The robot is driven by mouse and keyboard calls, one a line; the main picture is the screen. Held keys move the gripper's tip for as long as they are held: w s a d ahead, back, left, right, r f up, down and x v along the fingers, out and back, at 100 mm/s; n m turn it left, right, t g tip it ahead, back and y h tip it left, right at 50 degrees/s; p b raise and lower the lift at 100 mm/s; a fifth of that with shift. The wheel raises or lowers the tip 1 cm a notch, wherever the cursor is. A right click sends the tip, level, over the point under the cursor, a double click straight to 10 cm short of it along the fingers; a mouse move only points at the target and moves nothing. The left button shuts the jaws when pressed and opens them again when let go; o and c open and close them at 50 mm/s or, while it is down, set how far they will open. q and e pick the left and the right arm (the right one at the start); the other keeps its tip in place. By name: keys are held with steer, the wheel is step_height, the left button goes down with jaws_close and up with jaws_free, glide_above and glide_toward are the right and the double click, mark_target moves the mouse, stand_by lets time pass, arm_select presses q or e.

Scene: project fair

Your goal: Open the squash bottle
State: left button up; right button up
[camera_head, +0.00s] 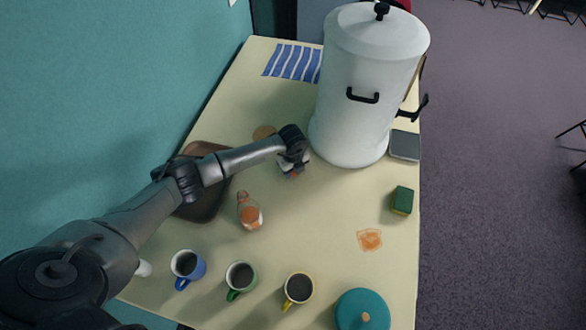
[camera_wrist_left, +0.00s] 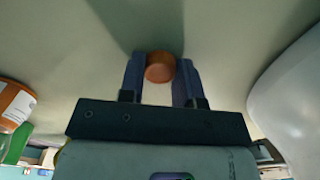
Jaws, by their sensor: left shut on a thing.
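The squash bottle (camera_head: 249,214), clear with an orange label, appears to stand upright on the cream table, left of the middle. Its label also shows at the left edge of the left wrist view (camera_wrist_left: 14,104). My left gripper (camera_head: 294,172) is to the right of and beyond the bottle, apart from it, near the foot of the white urn. It is shut on a small round orange cap (camera_wrist_left: 160,67), which sits between the fingertips in the left wrist view. I cannot tell whether the cap touches the table. My right gripper is not in view.
The tall white urn (camera_head: 365,90) stands close to my left gripper. A brown tray (camera_head: 213,206) lies under my left arm. Blue (camera_head: 187,265), green (camera_head: 240,276) and yellow (camera_head: 298,288) mugs line the front. A green sponge (camera_head: 402,201) and an orange patch (camera_head: 369,240) are right.

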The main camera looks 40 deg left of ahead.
arm_select(q)
steer(key=shift+f, duration=0.15)
steer(key=o, duration=1)
steer(key=shift+r, duration=0.25)
step_height(320, 180, up, 12)
steer(key=shift+f, duration=0.1)
